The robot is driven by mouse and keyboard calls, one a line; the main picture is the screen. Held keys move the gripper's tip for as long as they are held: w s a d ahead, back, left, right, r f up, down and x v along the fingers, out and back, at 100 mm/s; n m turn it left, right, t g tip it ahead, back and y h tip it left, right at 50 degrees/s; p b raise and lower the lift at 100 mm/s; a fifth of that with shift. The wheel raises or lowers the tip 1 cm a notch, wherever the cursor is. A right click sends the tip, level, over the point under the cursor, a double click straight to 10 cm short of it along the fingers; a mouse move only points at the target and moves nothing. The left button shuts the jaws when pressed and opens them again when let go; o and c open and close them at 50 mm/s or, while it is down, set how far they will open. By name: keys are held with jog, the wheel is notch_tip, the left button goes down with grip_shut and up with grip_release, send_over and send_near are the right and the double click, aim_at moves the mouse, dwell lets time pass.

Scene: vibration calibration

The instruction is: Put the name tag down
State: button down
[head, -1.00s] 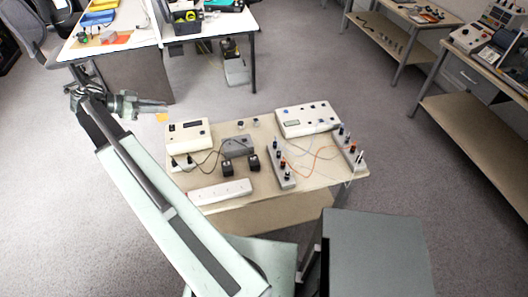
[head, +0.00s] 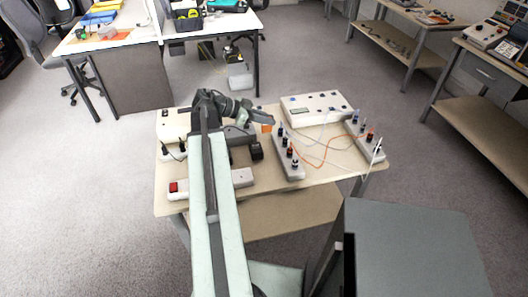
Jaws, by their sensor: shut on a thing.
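My gripper (head: 264,119) is shut on a small orange piece, which I take to be the name tag (head: 267,128). The tag hangs at the fingertips and shows only as a small orange patch. In the picture, the gripper and tag lie over the middle of the low wooden table (head: 318,176), left of a grey terminal strip. I cannot tell how high the tag is above the tabletop or whether it touches anything.
A white instrument box (head: 317,108) stands at the table's back right. Two terminal strips with orange and pale wires, one nearer (head: 290,158), one right (head: 366,138), stand near the tag. A white power strip (head: 238,178) lies in front. My arm hides part of the table's left side.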

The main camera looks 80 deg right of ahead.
jog(key=shift+s+f, duration=0.15)
jog(key=shift+s, duration=0.25)
notch_tip(320, 180, down, 10)
jog(key=b, duration=1)
jog(key=shift+f, duration=0.2)
jog(key=shift+r, duration=0.25)
jog(key=shift+f, duration=0.2)
jog(key=c, duration=1.4)
grip_release()
jog(key=shift+r, duration=0.1)
